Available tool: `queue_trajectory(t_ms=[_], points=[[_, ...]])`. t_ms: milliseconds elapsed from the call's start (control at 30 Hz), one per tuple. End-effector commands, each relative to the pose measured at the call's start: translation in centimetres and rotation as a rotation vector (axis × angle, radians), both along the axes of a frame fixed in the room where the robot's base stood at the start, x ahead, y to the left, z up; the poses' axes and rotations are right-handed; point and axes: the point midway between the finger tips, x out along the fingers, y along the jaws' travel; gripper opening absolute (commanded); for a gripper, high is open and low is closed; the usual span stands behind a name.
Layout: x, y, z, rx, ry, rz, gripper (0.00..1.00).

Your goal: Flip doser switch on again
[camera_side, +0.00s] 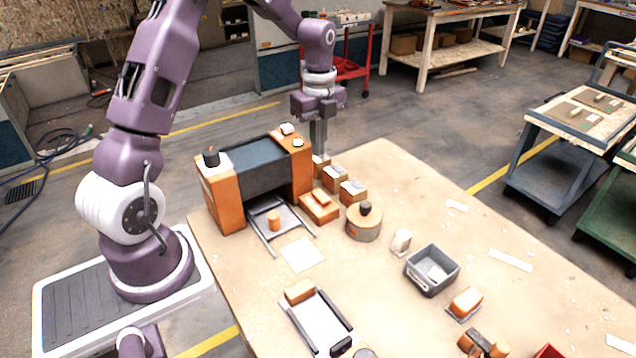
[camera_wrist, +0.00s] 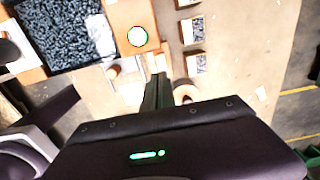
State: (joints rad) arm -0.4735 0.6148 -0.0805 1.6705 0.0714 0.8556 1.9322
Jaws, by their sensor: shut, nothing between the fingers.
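The doser appears to be the orange machine (camera_side: 222,205) at the back left of the table, with a dark hopper between two orange side posts. Its right post carries a white part (camera_side: 287,128) and a small round disc (camera_side: 298,142). In the wrist view the disc (camera_wrist: 138,36) shows green-white with a reddish rim, on an orange panel beside the pellet-filled hopper (camera_wrist: 65,30). I cannot tell which part is the switch. My gripper (camera_side: 319,152) is shut and empty, pointing down just right of the right post; its fingers also show in the wrist view (camera_wrist: 158,78), below the disc.
Several small orange-and-white boxes (camera_side: 335,178) line up right of the machine, close to my fingers. The table's back right is mostly clear.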

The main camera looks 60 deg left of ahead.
Motion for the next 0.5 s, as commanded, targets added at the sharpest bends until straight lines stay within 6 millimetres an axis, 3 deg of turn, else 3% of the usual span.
queue_trajectory(t_ms=[300, 500], points=[[-0.1, 0.0, -7.1, -0.001, 0.005, 0.000, 0.00], [-0.1, 0.1, -10.4, 0.000, 0.003, 0.001, 0.00]])
